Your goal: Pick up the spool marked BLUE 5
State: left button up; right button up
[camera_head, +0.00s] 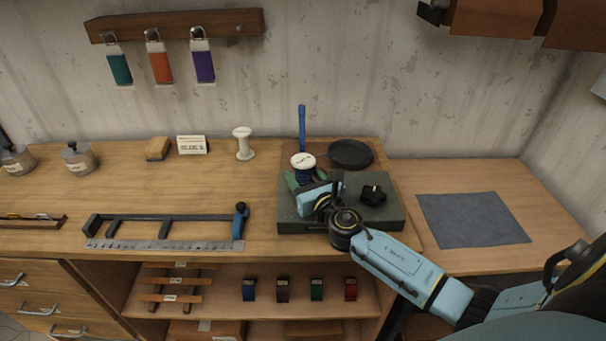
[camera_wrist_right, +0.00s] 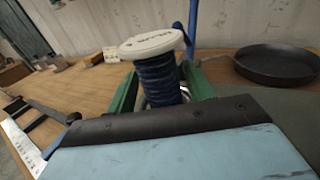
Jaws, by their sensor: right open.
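A spool with a white top flange (camera_head: 303,160) and dark blue thread stands at the green machine base on the bench. In the right wrist view the blue spool (camera_wrist_right: 157,78) is upright in the middle, with small dark lettering on its flange that I cannot read. My right gripper (camera_head: 305,181) is open at the spool. Its green fingers show on either side of the thread in the wrist view; whether they touch it I cannot tell. The spool's lower end is hidden by the gripper. A small white card (camera_head: 192,145) on the bench seems to read BLUE 5. My left gripper is not in view.
A blue upright post (camera_head: 302,124) and a dark round pan (camera_head: 351,154) stand just behind the spool. A black knob (camera_head: 373,195) is on the green base (camera_head: 392,217). A bare white spool (camera_head: 243,143) stands to the left. A grey mat (camera_head: 473,219) lies right.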

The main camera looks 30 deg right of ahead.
jog(key=shift+w, duration=0.2)
jog(key=c, duration=1.1)
